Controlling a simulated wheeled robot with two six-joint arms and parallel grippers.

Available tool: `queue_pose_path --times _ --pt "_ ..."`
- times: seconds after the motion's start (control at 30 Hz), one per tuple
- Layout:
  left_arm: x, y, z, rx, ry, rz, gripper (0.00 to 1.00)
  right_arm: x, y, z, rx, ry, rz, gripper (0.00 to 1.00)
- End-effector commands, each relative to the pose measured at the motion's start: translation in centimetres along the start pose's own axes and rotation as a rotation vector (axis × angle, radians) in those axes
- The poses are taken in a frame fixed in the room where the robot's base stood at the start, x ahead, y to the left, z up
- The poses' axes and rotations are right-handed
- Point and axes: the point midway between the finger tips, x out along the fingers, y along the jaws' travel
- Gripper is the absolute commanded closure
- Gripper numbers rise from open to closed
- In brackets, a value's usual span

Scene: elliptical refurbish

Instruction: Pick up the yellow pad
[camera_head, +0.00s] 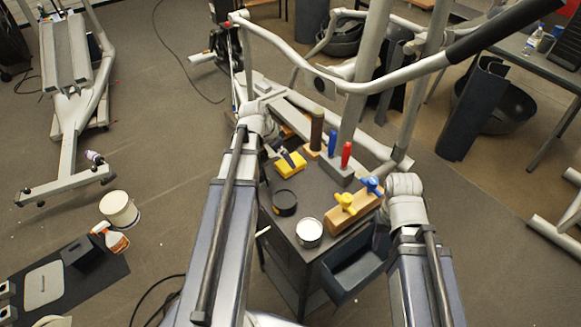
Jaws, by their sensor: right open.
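The yellow pad (291,167) lies on the dark top of a small cart (312,192), near its far left edge. My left arm reaches in along the cart's left side. The dark end of my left gripper (284,154) is right at the pad's upper left side and covers a little of it. I cannot tell whether its fingers touch the pad or how far they are apart. My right gripper (380,238) hangs at the cart's right side, open and away from the pad. It is dark and partly hidden below the wrist.
The cart also holds a brown cylinder (316,130), a grey block (338,174) with blue and red handles, a wooden block (352,209) with yellow and blue knobs, a black ring (284,202) and a white-topped can (309,231). Exercise machine bars (355,85) rise behind.

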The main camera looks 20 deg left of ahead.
Motion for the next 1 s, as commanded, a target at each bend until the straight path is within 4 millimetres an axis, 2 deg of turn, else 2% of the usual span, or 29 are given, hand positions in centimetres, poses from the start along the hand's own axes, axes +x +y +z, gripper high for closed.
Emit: queue_pose_path --times 0.4,0.67,1.0 --pt "5.0 0.3 -0.2 0.001 0.0 0.001 0.0 4.5 -0.4 -0.3 0.0 0.0 0.0 0.5" --pt "4.9 0.3 -0.3 0.0 0.0 0.0 0.0 4.4 -0.4 -0.3 0.0 0.0 0.0 0.5" --pt "4.9 0.3 -0.3 0.0 0.0 0.0 0.36 4.4 -0.4 -0.3 0.0 0.0 0.0 0.5"
